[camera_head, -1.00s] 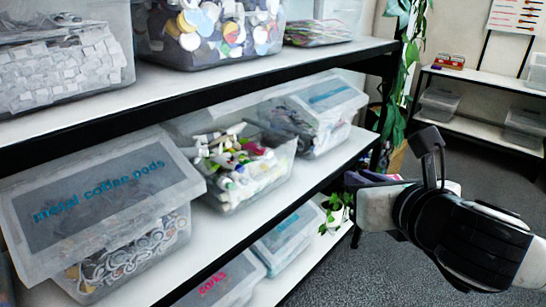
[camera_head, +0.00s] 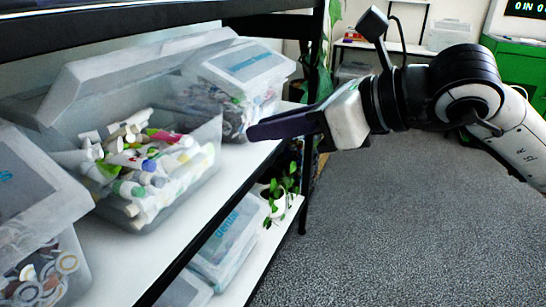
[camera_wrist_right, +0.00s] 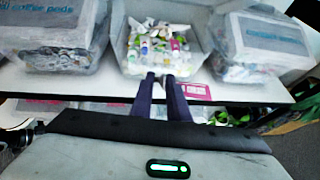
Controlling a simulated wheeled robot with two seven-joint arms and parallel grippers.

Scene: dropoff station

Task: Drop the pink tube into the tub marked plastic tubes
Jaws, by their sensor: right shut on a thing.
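The open clear tub (camera_head: 203,183) full of squeezed tubes stands on the middle shelf, its lid tipped up behind it; no marking on it is readable. It also shows in the wrist view (camera_wrist_right: 122,58), ahead of the fingers. My right gripper (camera_head: 252,131) has dark purple fingers that reach left, with their tips just right of the tub. In the wrist view, its fingers (camera_wrist_right: 161,80) are close together and point towards the tub's front. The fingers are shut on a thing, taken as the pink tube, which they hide. My left gripper is out of view.
A lidded tub of coffee pods (camera_head: 35,190) stands left of the tube tub, and another lidded tub (camera_head: 240,65) stands right of it. The upper shelf (camera_head: 150,15) hangs above. Lidded tubs (camera_head: 228,240) and a plant (camera_head: 280,190) are below. Grey floor is clear at right.

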